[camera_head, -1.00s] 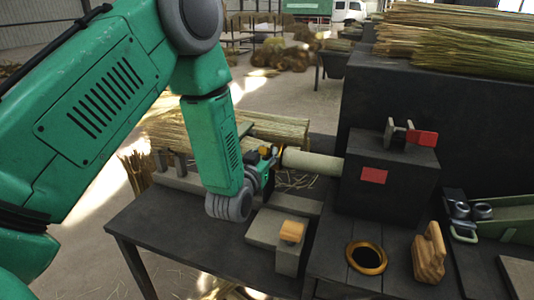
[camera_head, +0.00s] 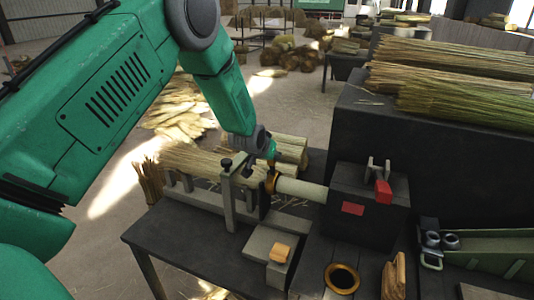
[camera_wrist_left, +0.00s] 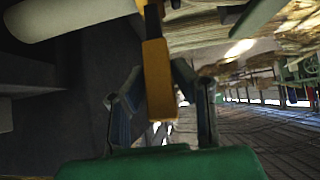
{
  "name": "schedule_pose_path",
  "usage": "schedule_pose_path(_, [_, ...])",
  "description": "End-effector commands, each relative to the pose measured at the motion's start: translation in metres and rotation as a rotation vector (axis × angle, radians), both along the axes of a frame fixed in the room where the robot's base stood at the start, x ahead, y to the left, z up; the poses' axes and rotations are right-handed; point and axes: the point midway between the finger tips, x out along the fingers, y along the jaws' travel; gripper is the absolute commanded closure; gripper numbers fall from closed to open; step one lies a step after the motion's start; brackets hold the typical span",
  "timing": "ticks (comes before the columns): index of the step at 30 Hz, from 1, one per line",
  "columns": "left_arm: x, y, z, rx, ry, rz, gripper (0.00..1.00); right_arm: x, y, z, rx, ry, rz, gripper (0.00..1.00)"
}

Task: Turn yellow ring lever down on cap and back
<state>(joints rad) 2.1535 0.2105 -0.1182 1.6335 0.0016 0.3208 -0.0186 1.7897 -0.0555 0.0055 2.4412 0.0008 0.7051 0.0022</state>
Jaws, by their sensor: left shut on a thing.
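The yellow ring lever (camera_head: 271,181) sits at the left end of a pale cylinder (camera_head: 302,190), which runs into a black box. My left gripper (camera_head: 270,158) is above the ring in the head view, with the arm coming down from the upper left. In the left wrist view the yellow lever (camera_wrist_left: 158,78) stands between the two dark fingers (camera_wrist_left: 160,105), and the gripper is shut on it. The cap cannot be made out clearly. My right gripper is not in view.
A grey upright post (camera_head: 228,195) with a dark knob stands just left of the ring. The black box (camera_head: 368,208) with a red handle (camera_head: 383,192) is to the right. Straw bundles (camera_head: 195,163) lie behind.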

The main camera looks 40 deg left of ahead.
Motion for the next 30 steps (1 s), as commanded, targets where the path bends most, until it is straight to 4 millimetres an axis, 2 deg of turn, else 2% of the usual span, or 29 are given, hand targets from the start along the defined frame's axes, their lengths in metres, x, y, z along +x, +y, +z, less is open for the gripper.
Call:
schedule_pose_path(1, [0.008,0.007,0.008,-0.002,0.030,0.007,1.00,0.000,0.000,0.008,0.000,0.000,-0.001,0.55])
schedule_pose_path(13, [0.035,0.013,0.005,-0.060,0.263,0.005,1.00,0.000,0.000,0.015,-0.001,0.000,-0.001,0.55])
schedule_pose_path(30, [0.045,0.015,0.003,-0.078,0.337,0.005,1.00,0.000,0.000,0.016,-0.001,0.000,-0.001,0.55])
